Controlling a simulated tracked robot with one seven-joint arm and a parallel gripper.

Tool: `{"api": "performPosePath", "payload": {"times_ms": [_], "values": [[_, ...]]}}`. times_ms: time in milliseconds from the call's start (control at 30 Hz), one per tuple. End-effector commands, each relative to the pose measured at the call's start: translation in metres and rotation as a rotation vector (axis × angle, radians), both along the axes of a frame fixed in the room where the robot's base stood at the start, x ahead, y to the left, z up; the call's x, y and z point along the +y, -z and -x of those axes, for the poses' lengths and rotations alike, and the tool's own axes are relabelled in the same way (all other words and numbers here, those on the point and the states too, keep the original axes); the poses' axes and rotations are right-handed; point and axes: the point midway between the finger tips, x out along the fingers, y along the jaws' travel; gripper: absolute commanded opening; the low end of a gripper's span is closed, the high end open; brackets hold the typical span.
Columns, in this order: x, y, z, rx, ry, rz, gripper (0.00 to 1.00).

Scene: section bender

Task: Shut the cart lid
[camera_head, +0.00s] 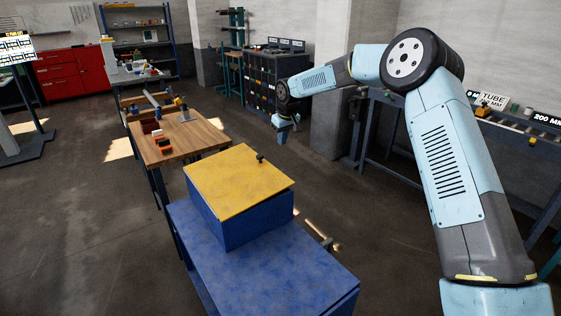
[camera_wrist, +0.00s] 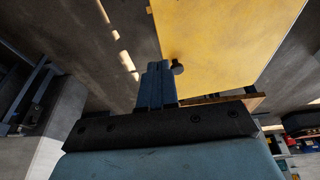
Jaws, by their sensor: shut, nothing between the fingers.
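The cart (camera_head: 290,275) has a blue box (camera_head: 262,217) on its blue top. A small dark knob (camera_head: 260,158) stands near the lid's far right edge. My gripper (camera_head: 282,138) is beyond the box and right of the knob, pointing down. In the wrist view my gripper (camera_wrist: 156,70) is shut and empty, its fingertips beside the knob (camera_wrist: 177,67) in the picture and the yellow lid (camera_wrist: 225,45) behind. The gap in depth to the lid cannot be told there.
A wooden-topped bench (camera_head: 185,145) with small tools stands behind the cart at left. A dark drawer cabinet (camera_head: 270,80) and a grey pillar (camera_head: 333,130) are at the back. A long bench (camera_head: 385,140) runs along the right wall.

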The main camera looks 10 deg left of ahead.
Motion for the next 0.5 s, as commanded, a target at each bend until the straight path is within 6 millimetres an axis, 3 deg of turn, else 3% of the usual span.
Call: {"api": "performPosePath", "payload": {"times_ms": [167,500], "values": [[0.003,0.015,-0.003,0.001,-0.002,-0.002,0.00],[0.013,0.070,-0.016,0.002,0.000,-0.002,0.00]]}}
